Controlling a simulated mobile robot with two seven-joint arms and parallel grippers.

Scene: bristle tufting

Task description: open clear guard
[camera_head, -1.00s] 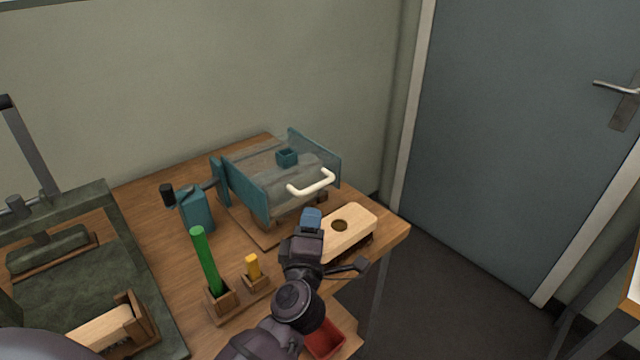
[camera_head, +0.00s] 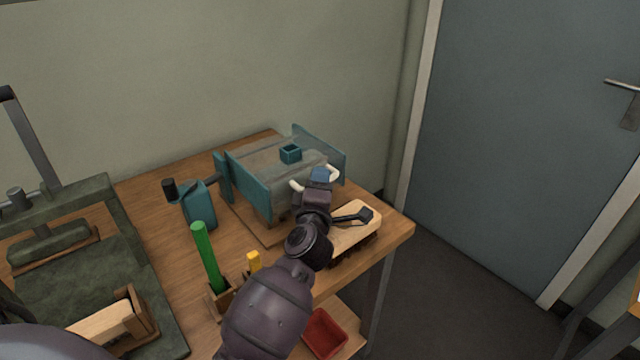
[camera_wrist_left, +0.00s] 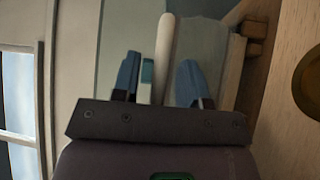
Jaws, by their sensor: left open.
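The clear guard (camera_head: 268,165) is a see-through cover between two teal side plates on a machine at the back of the wooden bench. It looks closed, lying over the machine. Its white handle (camera_head: 297,186) is at the front, partly hidden by my left gripper (camera_head: 322,174). In the left wrist view the white handle (camera_wrist_left: 165,58) stands between the two open blue fingertips of my left gripper (camera_wrist_left: 158,82). I cannot tell whether either finger touches it. My right gripper is not in view.
A green rod (camera_head: 206,255) and a yellow peg (camera_head: 254,261) stand in holders. A teal crank box (camera_head: 199,206) is left of the guard. A red bin (camera_head: 326,333) sits below.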

